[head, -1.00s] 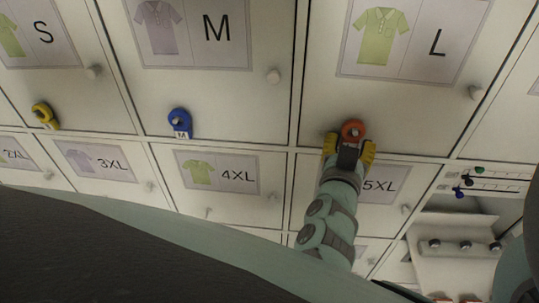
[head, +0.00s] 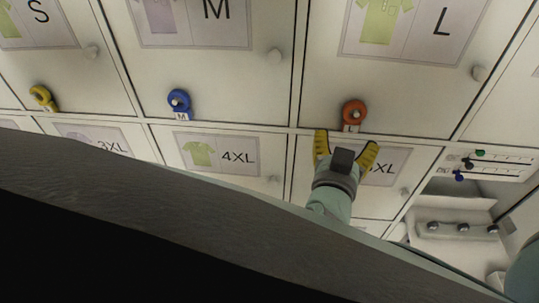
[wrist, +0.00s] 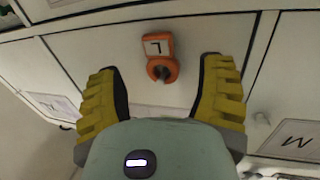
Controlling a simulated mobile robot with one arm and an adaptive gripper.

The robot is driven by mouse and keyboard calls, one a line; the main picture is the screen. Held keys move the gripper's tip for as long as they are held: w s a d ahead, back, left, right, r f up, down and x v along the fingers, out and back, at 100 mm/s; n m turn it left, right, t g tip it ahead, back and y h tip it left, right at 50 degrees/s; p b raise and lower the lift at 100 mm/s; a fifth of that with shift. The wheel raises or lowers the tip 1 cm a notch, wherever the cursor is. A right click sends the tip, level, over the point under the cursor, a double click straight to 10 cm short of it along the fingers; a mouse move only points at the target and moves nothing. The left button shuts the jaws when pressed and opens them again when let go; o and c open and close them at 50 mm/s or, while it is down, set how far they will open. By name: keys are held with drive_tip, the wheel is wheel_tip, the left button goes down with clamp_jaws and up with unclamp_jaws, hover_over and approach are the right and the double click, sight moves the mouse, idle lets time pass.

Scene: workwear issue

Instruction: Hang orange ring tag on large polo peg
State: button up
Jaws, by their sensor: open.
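The orange ring tag (head: 354,111) hangs on the locker front below the large polo card (head: 405,25), marked L. Its white L label hangs below the ring. The wrist view shows the tag (wrist: 162,62) upside down between my fingers. The peg seems to be inside the ring, but it is too small to make out clearly. My gripper (head: 346,143) is open and empty, with yellow fingers spread. It is below the tag in the head view and apart from it; the wrist view also shows the open fingers (wrist: 162,72).
A blue ring tag (head: 179,101) hangs below the M card and a yellow ring tag (head: 42,97) below the S card. Door knobs (head: 479,73) stick out.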

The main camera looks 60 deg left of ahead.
drive_tip(key=v, duration=0.6)
drive_tip(key=shift+s+d, duration=0.25)
drive_tip(key=shift+s, duration=0.1)
